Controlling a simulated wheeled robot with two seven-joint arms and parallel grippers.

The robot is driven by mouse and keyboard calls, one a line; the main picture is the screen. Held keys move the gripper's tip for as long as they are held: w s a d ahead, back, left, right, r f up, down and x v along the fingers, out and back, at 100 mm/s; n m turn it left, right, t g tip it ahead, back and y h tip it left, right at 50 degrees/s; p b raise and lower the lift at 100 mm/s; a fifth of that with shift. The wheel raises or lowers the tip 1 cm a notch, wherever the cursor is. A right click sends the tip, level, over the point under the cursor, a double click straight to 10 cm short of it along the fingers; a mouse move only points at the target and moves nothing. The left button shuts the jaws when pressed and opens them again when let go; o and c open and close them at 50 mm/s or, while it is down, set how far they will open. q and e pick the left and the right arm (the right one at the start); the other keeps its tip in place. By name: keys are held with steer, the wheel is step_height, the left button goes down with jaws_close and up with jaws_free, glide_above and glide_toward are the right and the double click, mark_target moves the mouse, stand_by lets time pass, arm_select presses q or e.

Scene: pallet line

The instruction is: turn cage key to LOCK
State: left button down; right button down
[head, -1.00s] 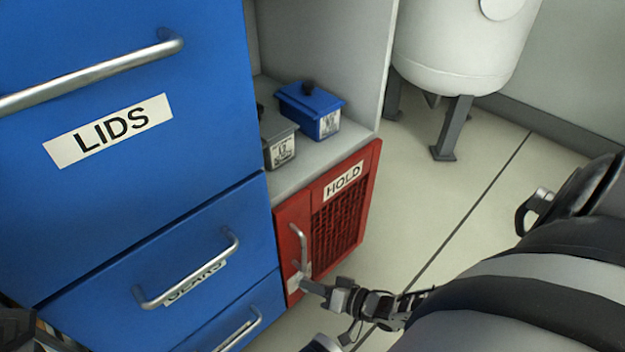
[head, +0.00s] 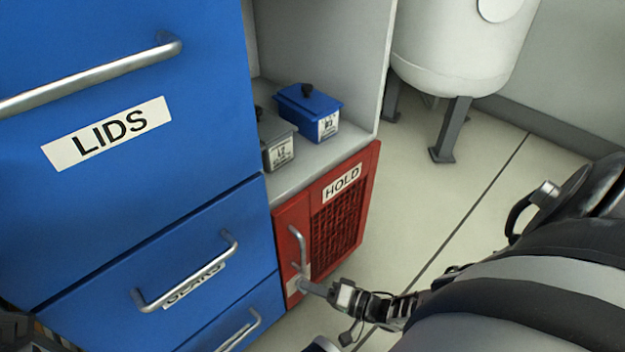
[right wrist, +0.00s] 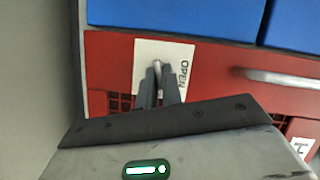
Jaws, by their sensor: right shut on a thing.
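The red cage door (head: 292,225) marked HOLD is shut at the bottom of the cabinet, with a silver bar handle (head: 298,250). Below the handle is a pale key plate (head: 291,284), largely covered by my gripper in the head view. In the right wrist view the plate (right wrist: 172,52) shows the word OPEN beside the fingers. My right gripper (right wrist: 157,80) is shut on the cage key (right wrist: 157,66) in front of the plate; only a sliver of the key shows between the fingertips. The gripper also shows in the head view (head: 306,286).
Blue drawers marked LIDS (head: 190,90) and another below (head: 195,260) stand left of the cage, with protruding handles. A blue box (head: 308,108) and a grey box (head: 277,145) sit on the shelf above. A white tank (head: 465,50) stands behind; the floor at right is clear.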

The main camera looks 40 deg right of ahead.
steer(key=c, duration=1.6)
jaws_free()
steer(key=shift+o, duration=0.2)
steer(key=shift+s, duration=0.1)
